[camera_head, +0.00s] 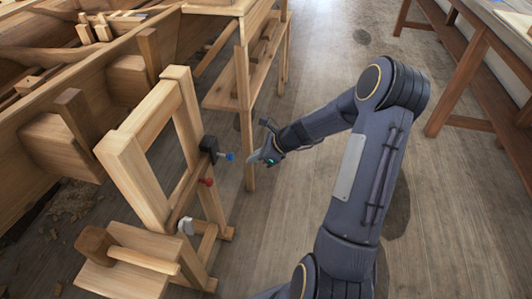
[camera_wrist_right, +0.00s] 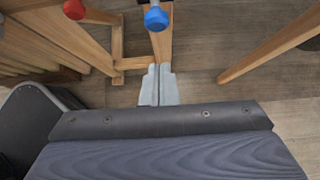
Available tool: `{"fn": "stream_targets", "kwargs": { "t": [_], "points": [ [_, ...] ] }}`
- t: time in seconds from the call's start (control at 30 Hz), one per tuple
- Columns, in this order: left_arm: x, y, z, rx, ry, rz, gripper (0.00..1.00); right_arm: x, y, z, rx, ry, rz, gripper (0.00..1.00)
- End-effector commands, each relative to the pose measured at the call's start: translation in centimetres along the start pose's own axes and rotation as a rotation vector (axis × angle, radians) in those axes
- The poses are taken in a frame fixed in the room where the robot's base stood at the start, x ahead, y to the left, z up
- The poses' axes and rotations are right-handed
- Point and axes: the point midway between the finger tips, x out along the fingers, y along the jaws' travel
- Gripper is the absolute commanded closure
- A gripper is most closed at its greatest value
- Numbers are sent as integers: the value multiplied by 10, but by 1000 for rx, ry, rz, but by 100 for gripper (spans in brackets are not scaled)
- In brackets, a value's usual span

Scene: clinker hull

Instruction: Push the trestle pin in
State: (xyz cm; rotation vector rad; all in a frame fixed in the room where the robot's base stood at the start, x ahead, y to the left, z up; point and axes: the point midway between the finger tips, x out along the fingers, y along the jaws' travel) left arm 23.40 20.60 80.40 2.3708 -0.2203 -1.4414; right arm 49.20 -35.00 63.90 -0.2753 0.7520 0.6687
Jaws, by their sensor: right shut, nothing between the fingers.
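The wooden trestle frame (camera_head: 127,180) stands beside the hull in the head view. A blue-headed pin (camera_head: 230,156) sticks out to the right from a black block (camera_head: 209,145) on its upright. A red-headed pin (camera_head: 206,182) and a pale grey piece (camera_head: 186,226) sit lower on the frame. I cannot tell which is the trestle pin. My right gripper (camera_head: 254,158) is shut and empty, just right of the blue head and apart from it. In the wrist view the blue head (camera_wrist_right: 156,18) is ahead of the shut fingertips (camera_wrist_right: 159,68), and the red head (camera_wrist_right: 74,9) is left.
A mallet (camera_head: 95,243) lies on a low wooden stool (camera_head: 122,279). The hull (camera_head: 60,80) fills the left. A wooden bench (camera_head: 243,90) stands behind the gripper, its leg close by. A long table (camera_head: 470,80) is at right.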

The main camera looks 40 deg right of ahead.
Motion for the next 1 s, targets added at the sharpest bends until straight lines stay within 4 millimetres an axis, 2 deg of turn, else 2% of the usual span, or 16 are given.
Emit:
{"fn": "stream_targets", "kwargs": {
  "t": [0.03,0.23,0.73,1.0],
  "points": [
    [2,-1,1,0,0,0,54,10,0,4,-4,-2,2,100],
    [2,-1,1,0,0,0,54,26,0,24,-4,-1,1,100],
    [2,-1,1,0,0,0,54,31,0,30,-2,0,0,100],
    [-7,3,-4,0,0,0,54,51,1,51,-4,0,2,100]
  ]
}}
